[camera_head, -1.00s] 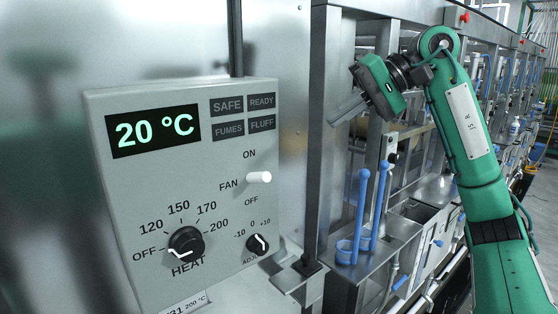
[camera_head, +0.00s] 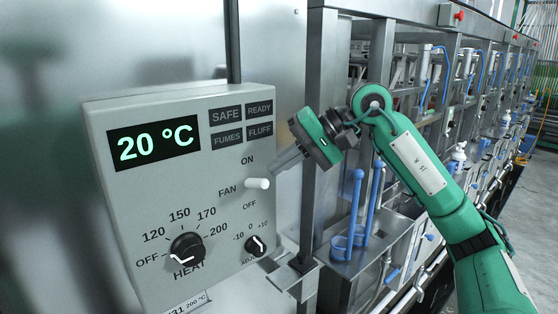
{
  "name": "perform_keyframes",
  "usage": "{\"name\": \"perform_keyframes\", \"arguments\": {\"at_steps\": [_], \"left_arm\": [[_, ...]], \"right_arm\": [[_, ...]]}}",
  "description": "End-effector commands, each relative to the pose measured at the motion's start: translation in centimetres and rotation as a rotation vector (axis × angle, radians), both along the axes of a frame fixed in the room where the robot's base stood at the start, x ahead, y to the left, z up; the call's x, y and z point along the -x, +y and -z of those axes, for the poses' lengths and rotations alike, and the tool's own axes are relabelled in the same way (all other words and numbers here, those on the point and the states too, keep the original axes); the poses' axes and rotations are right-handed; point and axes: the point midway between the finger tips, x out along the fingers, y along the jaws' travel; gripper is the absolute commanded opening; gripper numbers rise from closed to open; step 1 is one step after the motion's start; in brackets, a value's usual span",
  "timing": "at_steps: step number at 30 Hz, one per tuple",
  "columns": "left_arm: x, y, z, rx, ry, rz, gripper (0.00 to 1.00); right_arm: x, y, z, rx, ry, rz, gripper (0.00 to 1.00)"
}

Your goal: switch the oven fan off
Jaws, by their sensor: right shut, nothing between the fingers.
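The fan switch (camera_head: 257,184) is a short white lever on the grey control panel (camera_head: 150,200), between the printed words ON above and OFF below. The lever sticks out toward the right; I cannot tell clearly which of the two it is set to. My right gripper (camera_head: 280,164) is shut and empty. Its fingertips are in front of the panel's right edge, just above and to the right of the lever, and seem apart from it. My left gripper is not in view.
The panel has a display (camera_head: 154,143) reading 20 °C, a black heat knob (camera_head: 187,249) pointing near OFF and a smaller adjust knob (camera_head: 256,245). Blue-handled tools (camera_head: 356,205) stand in a metal bay to the right. A steel post (camera_head: 322,130) rises beside the panel.

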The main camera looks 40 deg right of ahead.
Motion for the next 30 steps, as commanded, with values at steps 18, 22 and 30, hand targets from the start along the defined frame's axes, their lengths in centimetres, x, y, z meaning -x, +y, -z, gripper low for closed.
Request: {"name": "perform_keyframes", "arguments": {"at_steps": [18, 22, 30], "left_arm": [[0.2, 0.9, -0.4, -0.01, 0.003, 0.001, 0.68], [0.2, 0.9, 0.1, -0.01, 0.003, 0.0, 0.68], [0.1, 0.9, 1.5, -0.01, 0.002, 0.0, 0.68]], "right_arm": [[0.3, 0.9, 0.6, -0.001, -0.002, 0.0, 0.0], [0.4, 0.9, 0.8, -0.002, -0.011, 0.0, 0.0], [0.5, 0.9, 1.0, -0.005, -0.052, 0.0, 0.0]]}}
